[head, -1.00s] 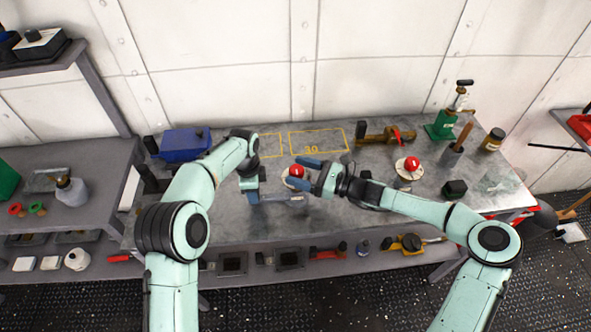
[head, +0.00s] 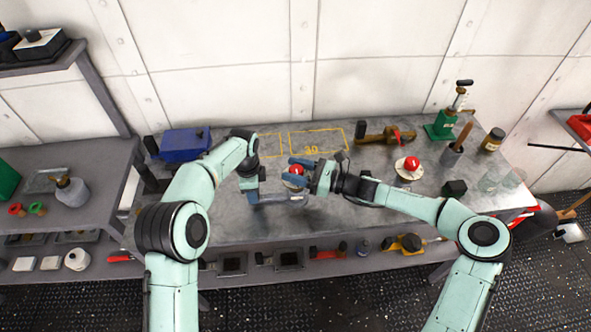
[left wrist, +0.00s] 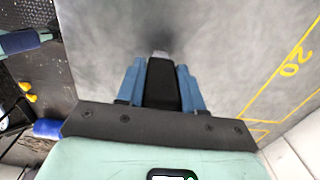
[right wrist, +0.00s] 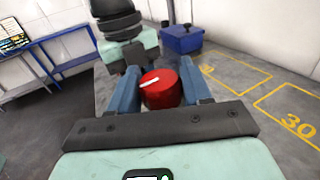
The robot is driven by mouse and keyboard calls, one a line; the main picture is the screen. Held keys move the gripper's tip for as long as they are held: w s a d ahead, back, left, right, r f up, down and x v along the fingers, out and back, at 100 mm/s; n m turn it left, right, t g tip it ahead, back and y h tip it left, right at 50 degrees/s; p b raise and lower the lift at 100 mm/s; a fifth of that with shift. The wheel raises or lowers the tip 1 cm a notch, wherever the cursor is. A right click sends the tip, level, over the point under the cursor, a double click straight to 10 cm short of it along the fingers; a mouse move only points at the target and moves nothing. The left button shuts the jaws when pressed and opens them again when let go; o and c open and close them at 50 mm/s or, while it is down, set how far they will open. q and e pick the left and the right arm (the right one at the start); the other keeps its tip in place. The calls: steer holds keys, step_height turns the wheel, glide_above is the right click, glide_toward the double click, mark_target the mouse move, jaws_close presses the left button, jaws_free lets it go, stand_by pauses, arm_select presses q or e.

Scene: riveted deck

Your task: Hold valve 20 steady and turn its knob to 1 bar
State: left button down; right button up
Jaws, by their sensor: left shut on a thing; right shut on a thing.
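The valve's red knob (head: 295,171) shows between my grippers near the middle of the bench, its body mostly hidden. My right gripper (head: 296,172) comes in from the right and is shut on the knob. In the right wrist view the red knob (right wrist: 161,88), with a white mark on top, sits between the blue fingers. My left gripper (head: 274,199) is shut on the valve's black part (left wrist: 162,84), seen between its fingers in the left wrist view. I cannot read a number on the valve or any dial scale.
Yellow outlines marked 30 (head: 318,142) and 20 (left wrist: 289,69) lie on the bench behind. A second red-knobbed valve (head: 409,165) stands to the right, with a brass valve (head: 382,136) behind. A blue box (head: 184,142) stands left.

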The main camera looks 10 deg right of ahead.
mark_target(295, 170)
steer(key=n+g+y, duration=0.1)
steer(key=n+g, duration=0.2)
steer(key=g, duration=0.2)
steer(key=shift+w+n, duration=0.1)
steer(key=shift+n, duration=0.2)
steer(key=shift+n+g, duration=0.9)
steer(key=shift+g, duration=0.6)
steer(key=shift+n+g, duration=0.9)
steer(key=shift+g, duration=0.6)
steer(key=shift+s+g, duration=0.2)
steer(key=shift+g, duration=0.1)
steer(key=o, duration=1)
steer(key=shift+r, duration=0.1)
step_height(295, 170, up, 10)
